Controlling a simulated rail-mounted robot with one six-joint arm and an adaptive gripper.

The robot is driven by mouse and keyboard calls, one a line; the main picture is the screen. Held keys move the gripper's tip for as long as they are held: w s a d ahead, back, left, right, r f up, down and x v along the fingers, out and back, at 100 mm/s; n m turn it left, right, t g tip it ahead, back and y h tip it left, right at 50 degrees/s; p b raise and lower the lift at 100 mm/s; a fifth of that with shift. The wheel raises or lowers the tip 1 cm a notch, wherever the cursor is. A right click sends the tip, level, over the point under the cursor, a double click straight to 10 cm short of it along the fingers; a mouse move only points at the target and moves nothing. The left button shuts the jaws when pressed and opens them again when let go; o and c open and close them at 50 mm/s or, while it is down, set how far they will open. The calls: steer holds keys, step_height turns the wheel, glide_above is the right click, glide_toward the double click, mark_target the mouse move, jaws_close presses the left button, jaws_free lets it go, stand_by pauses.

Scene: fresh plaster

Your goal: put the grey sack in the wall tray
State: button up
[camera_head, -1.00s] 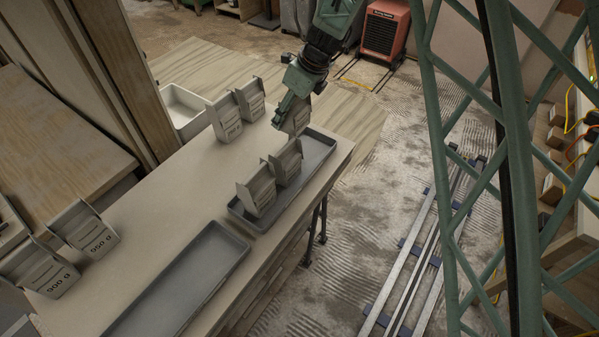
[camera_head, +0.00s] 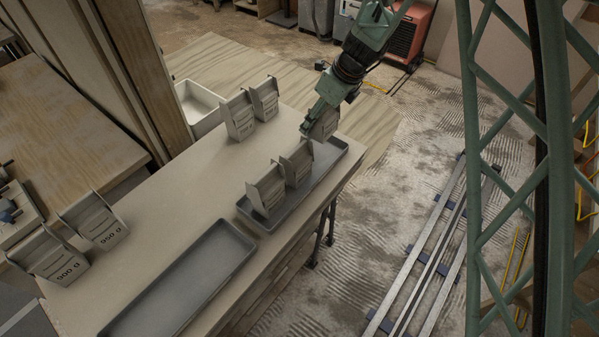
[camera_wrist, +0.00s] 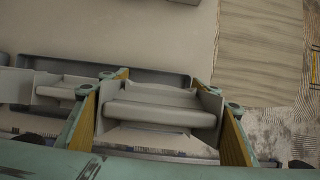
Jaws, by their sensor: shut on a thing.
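My gripper (camera_head: 318,132) is shut on a grey sack (camera_head: 326,124) at the far end of a long grey tray (camera_head: 326,162). In the wrist view the sack (camera_wrist: 160,112) sits between my two fingers, with the tray's edge (camera_wrist: 165,78) behind it. I cannot tell whether the sack touches the tray floor. Two grey sacks (camera_head: 266,190) (camera_head: 297,163) stand in that tray; one also shows left of my gripper in the wrist view (camera_wrist: 60,88). A second grey tray (camera_head: 185,285), nearer, is empty.
Two grey sacks (camera_head: 238,117) (camera_head: 264,98) stand at the bench's far back edge. A white bin (camera_head: 200,108) is behind the bench. The bench middle (camera_head: 185,200) is clear.

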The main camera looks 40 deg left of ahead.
mark_target(331, 119)
steer(key=shift+f+b, duration=0.7)
steer(key=shift+f, duration=2.4)
steer(key=shift+f, duration=0.1)
steer(key=shift+f+b, duration=0.5)
steer(key=shift+f, duration=1.3)
steer(key=shift+f, duration=0.15)
steer(key=o, duration=0.7)
steer(key=shift+o, duration=0.4)
steer(key=shift+r, duration=0.2)
steer(key=shift+p+v, duration=1.1)
steer(key=shift+v, duration=4.85)
